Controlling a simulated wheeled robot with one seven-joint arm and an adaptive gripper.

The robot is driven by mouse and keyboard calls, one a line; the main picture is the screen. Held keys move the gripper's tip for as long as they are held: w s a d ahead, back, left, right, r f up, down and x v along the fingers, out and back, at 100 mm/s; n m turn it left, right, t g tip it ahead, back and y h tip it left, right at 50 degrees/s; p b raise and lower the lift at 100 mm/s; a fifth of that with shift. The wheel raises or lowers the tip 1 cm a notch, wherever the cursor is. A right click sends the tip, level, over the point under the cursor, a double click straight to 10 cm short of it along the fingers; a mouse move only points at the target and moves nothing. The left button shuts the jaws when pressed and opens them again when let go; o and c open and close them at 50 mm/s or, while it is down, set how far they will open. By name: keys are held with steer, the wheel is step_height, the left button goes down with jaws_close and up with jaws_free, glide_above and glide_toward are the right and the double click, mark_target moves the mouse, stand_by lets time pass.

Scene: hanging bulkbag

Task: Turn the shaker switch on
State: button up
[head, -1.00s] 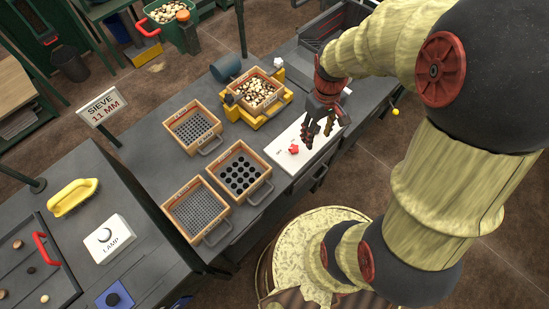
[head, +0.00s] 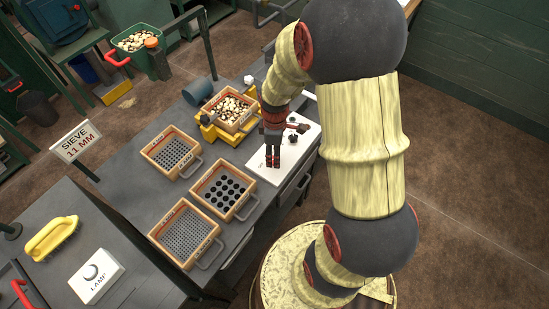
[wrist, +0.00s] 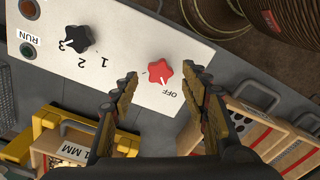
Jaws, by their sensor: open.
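The white control panel (head: 302,134) lies on the bench and fills the upper left of the wrist view (wrist: 120,50). On it the red star-shaped knob (wrist: 160,71) sits beside the word OFF. A black knob (wrist: 77,39) is by the numbers 1, 2 and 3, near a RUN label.
A wooden sieve of stones (head: 230,109) sits on a yellow shaker frame (head: 210,130) beside the panel. Several empty sieves, one with large holes (head: 222,190), stand left of it.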

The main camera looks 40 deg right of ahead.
steer(key=shift+f, duration=1.1)
steer(key=shift+c, duration=1.2)
steer(key=c, duration=0.9)
